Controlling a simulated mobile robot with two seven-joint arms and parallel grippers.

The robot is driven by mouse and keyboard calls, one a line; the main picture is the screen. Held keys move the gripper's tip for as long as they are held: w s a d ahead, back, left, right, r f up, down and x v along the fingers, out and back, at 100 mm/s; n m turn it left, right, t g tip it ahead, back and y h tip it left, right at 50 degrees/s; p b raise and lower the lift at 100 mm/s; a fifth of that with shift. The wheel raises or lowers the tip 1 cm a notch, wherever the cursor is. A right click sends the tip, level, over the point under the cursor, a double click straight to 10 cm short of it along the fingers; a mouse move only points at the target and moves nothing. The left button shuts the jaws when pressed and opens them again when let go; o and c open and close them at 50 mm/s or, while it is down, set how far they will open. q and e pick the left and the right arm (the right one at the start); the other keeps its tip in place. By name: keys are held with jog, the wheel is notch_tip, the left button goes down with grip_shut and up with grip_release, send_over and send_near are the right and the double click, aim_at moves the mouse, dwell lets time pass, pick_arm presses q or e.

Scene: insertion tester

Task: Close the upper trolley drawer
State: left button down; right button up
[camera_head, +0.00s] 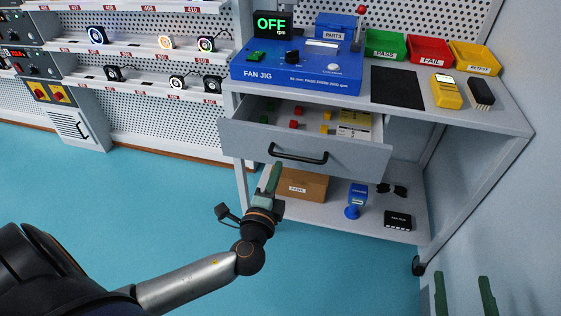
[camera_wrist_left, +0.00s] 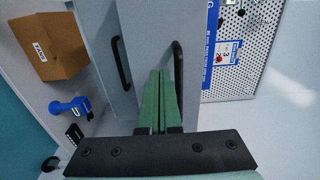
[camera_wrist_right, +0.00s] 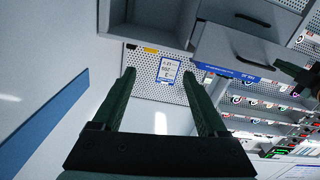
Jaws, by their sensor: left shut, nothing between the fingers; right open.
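The upper trolley drawer (camera_head: 345,154) is pulled out of the bench, with small red, yellow and green parts inside. Its dark bar handle (camera_head: 298,153) is on the grey front. In the left wrist view, the shut fingertips (camera_wrist_left: 160,75) are beside a handle (camera_wrist_left: 178,68); contact cannot be told. A second handle (camera_wrist_left: 122,62) shows on the neighbouring front. My right gripper (camera_head: 463,285) is open and empty at lower right; its spread fingers (camera_wrist_right: 158,78) show in the right wrist view.
The bench top (camera_head: 505,117) carries a blue fan jig (camera_head: 260,75), bins and a yellow meter (camera_head: 446,92). The lower shelf (camera_head: 345,222) holds a cardboard box (camera_head: 303,185) and a blue tool (camera_head: 354,203). The floor in front is clear. Racks stand at left.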

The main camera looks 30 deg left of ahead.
aim_at(288, 140)
pick_arm(q)
jog(key=shift+x, duration=1.8)
pick_arm(e)
jog(key=shift+r, duration=0.7)
pick_arm(q)
jog(key=shift+w, duration=0.1)
pick_arm(e)
jog(key=shift+t, duration=0.3)
pick_arm(q)
jog(key=b+x, duration=0.2)
jog(key=x, duration=0.6)
jog(key=shift+w+f, duration=0.1)
jog(key=shift+f, duration=0.05)
jog(key=b+x, duration=0.1)
jog(key=x, duration=0.3)
jog(key=shift+w+a+b, duration=0.2)
jog(key=shift+w+b, duration=0.1)
jog(key=shift+b, duration=0.05)
jog(key=shift+r, duration=0.35)
pick_arm(e)
jog(key=s+a+r+n+t+y, duration=0.1)
jog(key=s+r+n+y, duration=0.3)
jog(key=r, duration=0.4)
jog(key=s+r+n+t+y, duration=0.3)
jog(key=r+y, duration=0.3)
jog(key=r, duration=0.3)
jog(key=shift+s+a+r+n, duration=0.25)
jog(key=shift+s+a+n, duration=0.15)
jog(key=shift+n, duration=0.3)
